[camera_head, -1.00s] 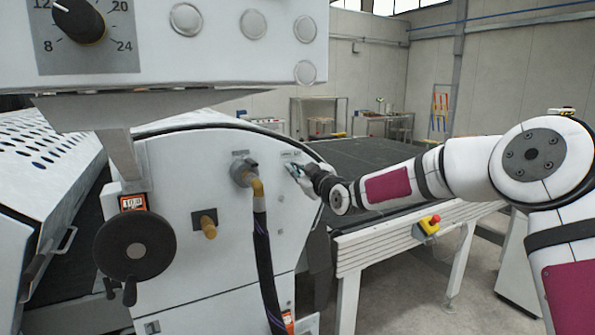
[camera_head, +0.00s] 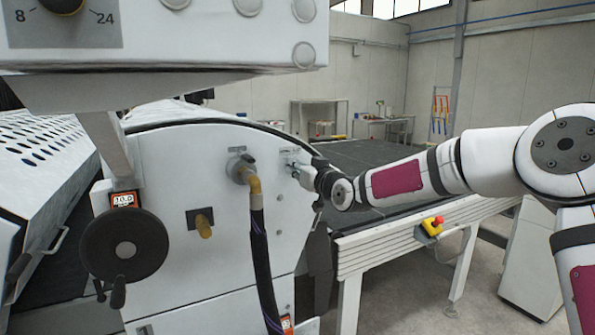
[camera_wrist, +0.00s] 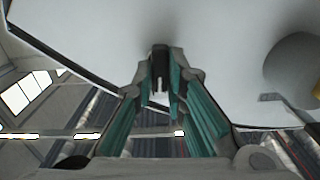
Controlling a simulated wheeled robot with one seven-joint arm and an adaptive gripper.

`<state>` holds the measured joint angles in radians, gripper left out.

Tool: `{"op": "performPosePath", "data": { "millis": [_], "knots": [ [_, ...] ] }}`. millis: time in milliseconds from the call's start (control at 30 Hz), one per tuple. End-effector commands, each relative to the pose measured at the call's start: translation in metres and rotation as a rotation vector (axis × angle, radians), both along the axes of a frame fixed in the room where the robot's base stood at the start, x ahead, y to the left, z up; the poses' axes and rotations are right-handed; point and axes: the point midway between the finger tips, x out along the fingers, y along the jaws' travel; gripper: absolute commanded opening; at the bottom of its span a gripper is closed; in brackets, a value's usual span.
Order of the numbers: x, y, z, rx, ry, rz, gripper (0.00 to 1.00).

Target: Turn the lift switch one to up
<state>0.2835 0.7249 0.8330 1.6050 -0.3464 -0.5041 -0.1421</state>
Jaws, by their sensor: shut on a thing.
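The lift switch (camera_wrist: 159,62) shows as a small dark knob on the white machine panel in the wrist view. My gripper (camera_wrist: 160,88) has its teal-lined fingers closed around it from both sides. In the head view my gripper (camera_head: 297,170) reaches the upper right part of the machine's side panel (camera_head: 160,165). There the switch is mostly hidden by the fingers, and its up or down setting cannot be read.
A grey fitting with a brass elbow and black hose (camera_head: 257,240) stands just left of my gripper. A handwheel (camera_head: 124,247) and a brass knob (camera_head: 203,228) are further left. A conveyor (camera_head: 400,215) with a yellow-red emergency button (camera_head: 431,226) lies at right.

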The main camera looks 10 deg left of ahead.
Motion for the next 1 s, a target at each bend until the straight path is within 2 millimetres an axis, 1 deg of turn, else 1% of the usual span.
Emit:
{"op": "performPosePath", "data": {
  "millis": [200, 500, 700, 1000],
  "knots": [
    [0.0011, -0.0011, -0.0017, 0.156, 0.108, -0.001, 0.00],
    [0.0011, -0.0016, -0.0016, 0.311, 0.213, -0.001, 0.00],
    [0.0011, -0.0019, -0.0015, 0.364, 0.249, -0.001, 0.00],
    [0.0011, -0.0019, -0.0014, 0.387, 0.264, -0.001, 0.00]
  ]
}}
